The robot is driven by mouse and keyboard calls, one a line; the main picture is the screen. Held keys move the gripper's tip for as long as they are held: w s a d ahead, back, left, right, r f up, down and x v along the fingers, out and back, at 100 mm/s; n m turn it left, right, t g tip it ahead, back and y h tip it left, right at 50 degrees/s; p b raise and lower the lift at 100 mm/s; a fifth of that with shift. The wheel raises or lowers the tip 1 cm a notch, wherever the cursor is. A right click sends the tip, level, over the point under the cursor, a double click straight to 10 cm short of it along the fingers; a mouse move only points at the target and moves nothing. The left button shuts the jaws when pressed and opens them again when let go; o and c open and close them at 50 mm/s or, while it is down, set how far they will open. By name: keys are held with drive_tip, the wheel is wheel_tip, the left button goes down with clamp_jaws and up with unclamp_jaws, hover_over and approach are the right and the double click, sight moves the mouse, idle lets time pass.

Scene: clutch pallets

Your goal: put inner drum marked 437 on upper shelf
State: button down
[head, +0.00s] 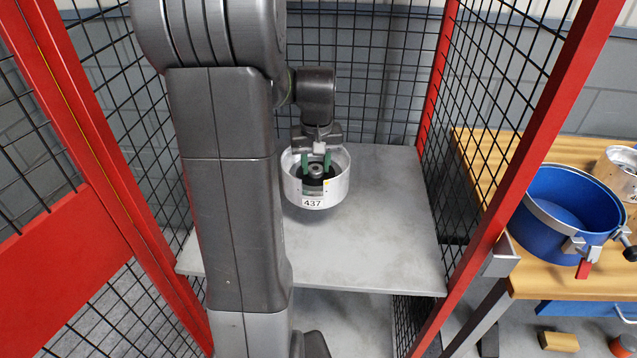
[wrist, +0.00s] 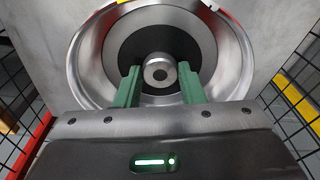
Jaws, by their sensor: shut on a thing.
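The inner drum marked 437 (head: 328,199) is a silver open cup with a white label on its front and a dark hub inside. It is over the grey upper shelf (head: 385,245) in the head view, towards the shelf's middle. I cannot tell whether its base touches the shelf. My gripper (head: 316,163) reaches down into the drum from above, its green fingers shut on the central hub. In the wrist view the drum (wrist: 88,62) fills the upper middle, and my gripper's fingers (wrist: 158,88) stand on either side of the round metal hub.
Red posts (head: 530,150) and black mesh enclose the shelf on the left, back and right. A wooden bench (head: 590,150) on the right holds a blue round container (head: 566,205) and another silver drum (head: 618,175). The shelf is bare around the drum.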

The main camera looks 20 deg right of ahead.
drive_tip(key=shift+f, duration=4.7)
drive_tip(key=c, duration=1.4)
unclamp_jaws()
drive_tip(key=shift+f, duration=0.25)
drive_tip(key=o, duration=0.5)
drive_tip(key=shift+c, duration=0.2)
drive_tip(key=shift+s+r, duration=0.1)
drive_tip(key=shift+r, duration=0.05)
drive_tip(key=r, duration=0.4)
drive_tip(key=s+r, duration=0.1)
drive_tip(key=r, duration=0.7)
drive_tip(key=shift+s+a, duration=0.15)
drive_tip(key=shift+s, duration=0.05)
